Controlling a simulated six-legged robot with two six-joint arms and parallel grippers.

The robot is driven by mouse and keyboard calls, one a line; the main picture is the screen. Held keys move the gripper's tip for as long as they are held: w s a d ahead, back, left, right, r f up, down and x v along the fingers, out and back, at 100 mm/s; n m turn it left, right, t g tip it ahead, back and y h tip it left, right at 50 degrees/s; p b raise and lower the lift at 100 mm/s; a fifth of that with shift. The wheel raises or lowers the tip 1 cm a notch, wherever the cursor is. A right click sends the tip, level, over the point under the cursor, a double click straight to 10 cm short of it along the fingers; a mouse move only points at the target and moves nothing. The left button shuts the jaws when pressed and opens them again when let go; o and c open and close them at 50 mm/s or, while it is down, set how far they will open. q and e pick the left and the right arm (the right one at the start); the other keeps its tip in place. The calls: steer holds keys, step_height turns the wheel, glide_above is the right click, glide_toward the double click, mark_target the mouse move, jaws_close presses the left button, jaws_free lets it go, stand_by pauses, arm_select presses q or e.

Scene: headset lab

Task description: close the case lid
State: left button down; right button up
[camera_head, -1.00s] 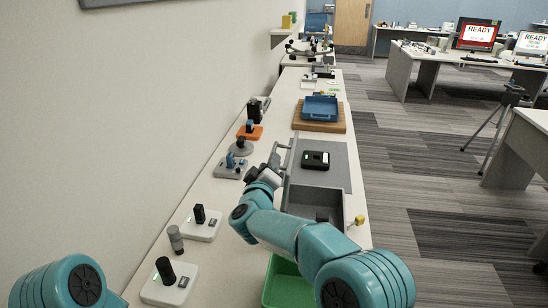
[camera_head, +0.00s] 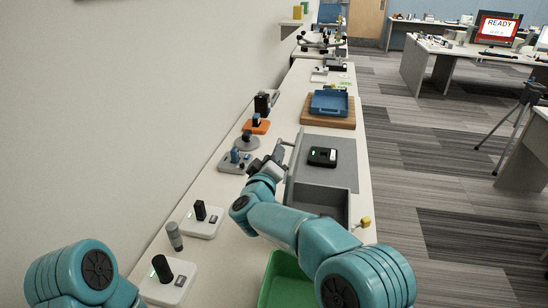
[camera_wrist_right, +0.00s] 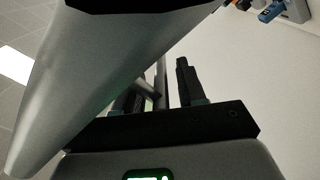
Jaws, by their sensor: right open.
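The grey case (camera_head: 345,207) stands open on the bench, its dark inside facing up and partly hidden by my right arm. A thin grey upright panel (camera_head: 294,158), apparently its raised lid seen nearly edge-on, stands at its left. My right gripper (camera_head: 277,156) is just left of that panel; I cannot tell if they touch. In the right wrist view the open fingers (camera_wrist_right: 158,90) show with nothing clearly between them, and a large grey surface (camera_wrist_right: 100,70), perhaps the lid, fills the left side. My left arm shows at the bottom left; its gripper is out of view.
A black device (camera_head: 322,157) lies on a grey mat (camera_head: 345,175) behind the case. A green bin (camera_head: 285,283) is in front. Small stands, including an orange one (camera_head: 257,126), line the wall side. A blue tray (camera_head: 329,103) on a wooden board is farther back.

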jaws_close()
steer(key=shift+w, duration=0.15)
steer(key=s+d+f+m+b, duration=0.2)
steer(key=d+b, duration=0.1)
steer(key=d, duration=0.7)
steer(key=shift+s+d+m+b, duration=0.2)
steer(key=shift+s+m+b, duration=0.05)
steer(key=shift+m+b, duration=0.15)
steer(key=shift+r, duration=0.1)
